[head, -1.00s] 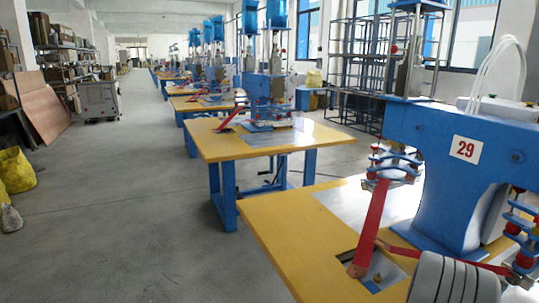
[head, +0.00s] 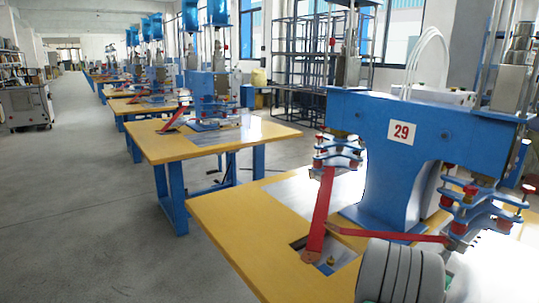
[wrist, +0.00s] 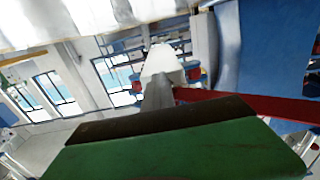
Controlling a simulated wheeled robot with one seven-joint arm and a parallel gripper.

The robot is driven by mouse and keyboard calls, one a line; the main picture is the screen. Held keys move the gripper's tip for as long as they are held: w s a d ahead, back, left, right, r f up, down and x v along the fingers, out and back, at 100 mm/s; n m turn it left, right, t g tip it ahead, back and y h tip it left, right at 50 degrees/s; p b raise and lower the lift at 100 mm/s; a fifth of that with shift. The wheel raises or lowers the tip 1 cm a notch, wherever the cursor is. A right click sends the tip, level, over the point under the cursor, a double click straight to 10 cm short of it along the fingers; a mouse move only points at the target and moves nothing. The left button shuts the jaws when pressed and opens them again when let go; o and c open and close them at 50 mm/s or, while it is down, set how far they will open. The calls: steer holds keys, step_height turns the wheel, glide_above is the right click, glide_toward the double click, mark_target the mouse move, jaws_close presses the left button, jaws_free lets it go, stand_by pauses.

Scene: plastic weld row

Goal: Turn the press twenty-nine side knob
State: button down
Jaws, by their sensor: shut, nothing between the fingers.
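The press marked 29 (head: 385,128) is a blue arched frame on a yellow-edged table in the head view. Small round dark fittings show on its face, and red knobs (head: 470,190) sit on the stacked blue plates at its right end. I cannot tell which one is the side knob. My gripper (wrist: 160,62) shows in the wrist view as a pale, narrow pair of fingers, shut and empty, beyond a green block with a dark edge. The red arm (wrist: 240,100) of a press and blurred blue surfaces lie behind it. In the head view its fingertips are not distinguishable.
The yellow table (head: 225,225) carries a metal plate, a red lever (head: 320,215) and a red bar near my arm. More presses on yellow tables (head: 210,138) recede to the left. A wire rack (head: 300,70) stands behind. The grey floor at the left is clear.

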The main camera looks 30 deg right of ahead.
steer(key=shift+s+d+r, duration=0.35)
steer(key=shift+s+r, duration=0.1)
steer(key=shift+s, duration=0.15)
steer(key=f+b, duration=0.2)
steer(key=s+f+b, duration=0.1)
steer(key=shift+a+f+g+b, duration=0.3)
steer(key=shift+a+b, duration=0.1)
steer(key=a, duration=0.2)
steer(key=a+r+b, duration=0.1)
steer(key=a, duration=0.1)
steer(key=shift+w+a+r, duration=0.1)
steer(key=shift+a+r, duration=0.1)
steer(key=shift+a, duration=0.2)
steer(key=shift+r, duration=0.1)
